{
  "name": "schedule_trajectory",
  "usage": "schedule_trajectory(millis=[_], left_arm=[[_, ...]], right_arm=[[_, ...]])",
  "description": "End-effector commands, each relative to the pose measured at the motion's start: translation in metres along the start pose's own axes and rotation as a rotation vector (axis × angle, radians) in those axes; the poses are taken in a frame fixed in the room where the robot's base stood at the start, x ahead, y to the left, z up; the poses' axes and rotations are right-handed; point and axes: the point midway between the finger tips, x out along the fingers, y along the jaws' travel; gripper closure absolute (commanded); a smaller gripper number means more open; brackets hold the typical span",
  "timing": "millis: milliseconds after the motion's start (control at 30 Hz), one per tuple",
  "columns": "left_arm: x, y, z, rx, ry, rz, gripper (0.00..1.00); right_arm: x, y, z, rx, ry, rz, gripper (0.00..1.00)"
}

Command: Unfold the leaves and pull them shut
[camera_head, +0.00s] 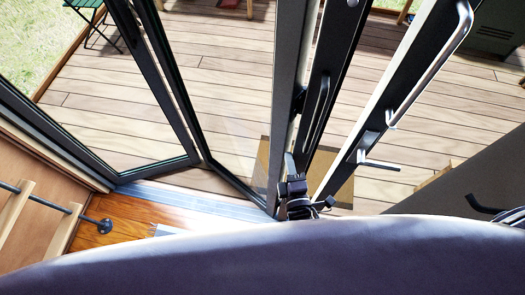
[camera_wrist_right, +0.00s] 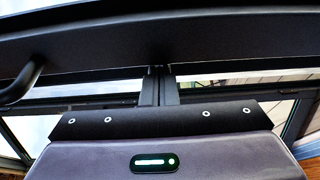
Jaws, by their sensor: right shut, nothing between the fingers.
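The dark-framed glass door leaves stand part-folded in a zigzag in the head view. The left leaf (camera_head: 150,166) and the leaf beside it (camera_head: 160,60) meet in a V. Further right are a leaf edge with a long dark handle (camera_head: 318,108) and a leaf with a silver bar handle (camera_head: 430,65). My right gripper (camera_head: 297,188) is low by the leaves' bottom ends; contact cannot be told. In the right wrist view its fingers (camera_wrist_right: 160,85) are together and empty, below a dark frame bar (camera_wrist_right: 200,38).
A metal floor track (camera_head: 190,198) runs along the threshold. Beyond lie a plank deck (camera_head: 225,75) and a brown mat (camera_head: 340,192). A wooden rack with a metal rail (camera_head: 35,195) stands at the left. A green folding chair (camera_head: 85,5) is outside at the top left.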

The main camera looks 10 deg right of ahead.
Motion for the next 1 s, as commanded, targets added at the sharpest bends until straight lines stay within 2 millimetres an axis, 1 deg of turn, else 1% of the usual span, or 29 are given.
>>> schedule_trajectory(millis=[33,200,300,400,567,800,1000], left_arm=[[-0.008,0.000,-0.001,0.000,0.000,0.000,1.00],[-0.016,0.005,-0.001,-0.002,-0.001,0.006,1.00],[-0.018,0.005,-0.002,-0.001,0.001,0.006,1.00],[-0.019,-0.001,-0.003,0.001,0.002,0.000,1.00],[-0.019,-0.004,-0.001,0.002,-0.001,-0.005,1.00],[-0.019,0.006,-0.001,-0.002,-0.001,0.007,1.00],[-0.020,0.006,-0.001,-0.002,-0.001,0.007,1.00]], right_arm=[[-0.004,0.004,0.015,-0.009,-0.006,-0.001,1.00],[-0.014,0.003,0.046,-0.005,-0.006,0.001,1.00],[-0.019,0.001,0.059,-0.006,-0.007,-0.002,1.00],[-0.021,-0.001,0.066,-0.006,-0.007,-0.003,1.00],[-0.022,-0.002,0.070,-0.008,-0.008,-0.003,1.00],[-0.020,-0.001,0.069,-0.006,-0.008,0.001,1.00],[-0.018,0.002,0.068,-0.001,-0.005,0.006,1.00]])
